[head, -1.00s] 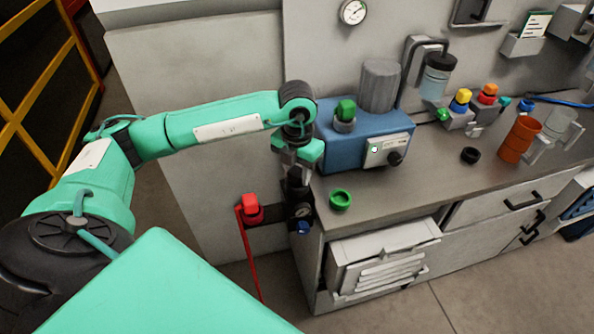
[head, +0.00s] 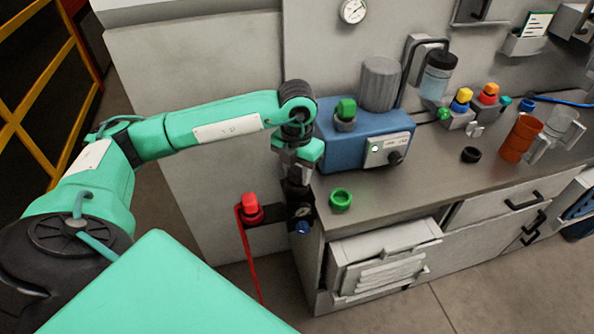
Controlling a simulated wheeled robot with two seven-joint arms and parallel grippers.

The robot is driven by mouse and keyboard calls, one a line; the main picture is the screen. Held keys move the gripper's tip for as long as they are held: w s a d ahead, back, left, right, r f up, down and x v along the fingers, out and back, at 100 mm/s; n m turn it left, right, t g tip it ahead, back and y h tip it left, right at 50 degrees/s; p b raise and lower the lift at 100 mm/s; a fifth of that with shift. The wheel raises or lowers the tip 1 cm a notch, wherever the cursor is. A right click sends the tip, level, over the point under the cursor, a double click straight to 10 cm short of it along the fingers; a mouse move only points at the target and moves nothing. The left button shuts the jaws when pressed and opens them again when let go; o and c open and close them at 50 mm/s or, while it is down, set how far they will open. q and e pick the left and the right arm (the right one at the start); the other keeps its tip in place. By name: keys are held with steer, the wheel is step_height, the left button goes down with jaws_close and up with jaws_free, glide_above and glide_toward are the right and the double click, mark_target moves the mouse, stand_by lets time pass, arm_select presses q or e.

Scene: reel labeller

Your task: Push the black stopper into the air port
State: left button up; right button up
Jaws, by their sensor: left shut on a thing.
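My left gripper (head: 298,174) points down at the left end of the bench, just in front of the blue machine (head: 345,138). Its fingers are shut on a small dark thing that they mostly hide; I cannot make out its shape. Directly below is a dark fitting (head: 300,210) with a small gauge and a blue knob, fixed beside the bench's left end. I cannot see a port opening there, nor whether the held thing touches the fitting. My right gripper is not in view.
A red valve handle (head: 250,206) stands left of the fitting. A green ring (head: 340,200) and a black ring (head: 470,155) lie on the bench (head: 430,185). Orange cups (head: 522,138) stand further right.

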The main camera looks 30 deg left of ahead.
arm_select(q)
steer(key=shift+s+f, duration=0.1)
steer(key=shift+f, duration=0.05)
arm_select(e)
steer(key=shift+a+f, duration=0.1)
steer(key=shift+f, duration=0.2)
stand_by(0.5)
arm_select(q)
steer(key=o, duration=1.1)
step_height(320, 180, up, 5)
steer(key=shift+b, duration=0.8)
step_height(320, 180, up, 9)
steer(key=shift+f, duration=0.1)
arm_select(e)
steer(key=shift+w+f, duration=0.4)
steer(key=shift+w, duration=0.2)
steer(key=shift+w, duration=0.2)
